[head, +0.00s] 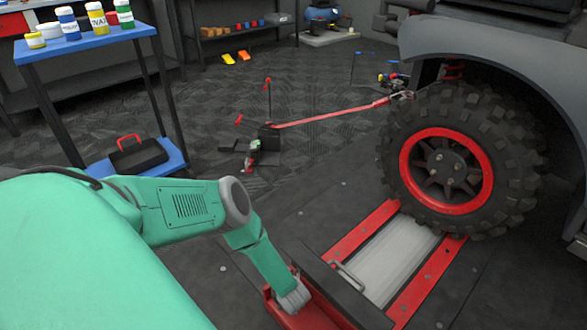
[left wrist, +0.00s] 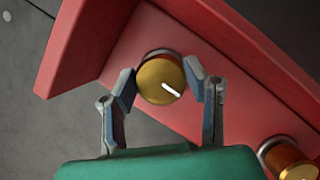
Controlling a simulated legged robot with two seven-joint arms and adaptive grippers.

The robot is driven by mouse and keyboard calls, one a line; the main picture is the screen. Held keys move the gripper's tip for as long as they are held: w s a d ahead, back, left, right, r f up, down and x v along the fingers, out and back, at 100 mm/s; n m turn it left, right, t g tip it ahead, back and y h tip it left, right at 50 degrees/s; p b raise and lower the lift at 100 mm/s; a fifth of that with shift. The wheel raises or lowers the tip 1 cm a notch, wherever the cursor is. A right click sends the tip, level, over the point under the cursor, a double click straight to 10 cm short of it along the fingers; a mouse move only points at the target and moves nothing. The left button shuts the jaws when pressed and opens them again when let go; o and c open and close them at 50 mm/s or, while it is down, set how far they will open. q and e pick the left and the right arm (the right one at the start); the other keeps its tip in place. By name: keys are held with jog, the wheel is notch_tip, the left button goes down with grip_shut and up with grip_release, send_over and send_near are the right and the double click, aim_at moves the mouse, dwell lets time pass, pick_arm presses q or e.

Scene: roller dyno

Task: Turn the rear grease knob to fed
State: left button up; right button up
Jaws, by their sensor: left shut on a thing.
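A round brass grease knob (left wrist: 158,82) with a white pointer mark sits on the red housing (left wrist: 110,45) in the left wrist view. The mark points to the lower right of the picture. My left gripper (left wrist: 160,84) has one finger at each side of this knob and is shut on it. In the head view my left gripper (head: 293,300) reaches down to the red housing (head: 322,312) at the front of the roller bed; the held knob is hidden there. A second brass knob (left wrist: 290,160) shows at the lower right of the wrist view. My right gripper is not in view.
A large tyre with a red rim (head: 446,170) stands at the roller (head: 382,262). A red strap (head: 330,116) runs from the vehicle to a floor anchor. A blue cart (head: 90,42) with bottles stands left.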

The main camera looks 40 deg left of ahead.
pick_arm(q)
jog(key=shift+s+f, duration=0.1)
jog(key=shift+s, duration=0.05)
jog(key=m+h, duration=0.1)
jog(key=m, duration=0.2)
jog(key=shift+t, duration=0.3)
jog(key=m+h, duration=0.1)
jog(key=m, duration=0.2)
jog(key=shift+m+h, duration=0.3)
jog(key=shift+m, duration=0.1)
jog(key=m, duration=0.2)
jog(key=m+h, duration=0.1)
jog(key=m, duration=0.1)
jog(key=shift+m+h, duration=0.3)
jog(key=m+h, duration=0.1)
jog(key=m, duration=0.2)
jog(key=m+g+h, duration=0.1)
jog(key=m, duration=0.2)
jog(key=shift+d, duration=0.1)
jog(key=m+g+h, duration=0.1)
jog(key=m, duration=0.3)
jog(key=shift+s+m+g, duration=0.1)
jog(key=shift+m+g, duration=0.4)
jog(key=shift+m, duration=0.4)
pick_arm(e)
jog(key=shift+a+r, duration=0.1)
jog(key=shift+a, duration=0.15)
pick_arm(q)
jog(key=shift+d, duration=0.1)
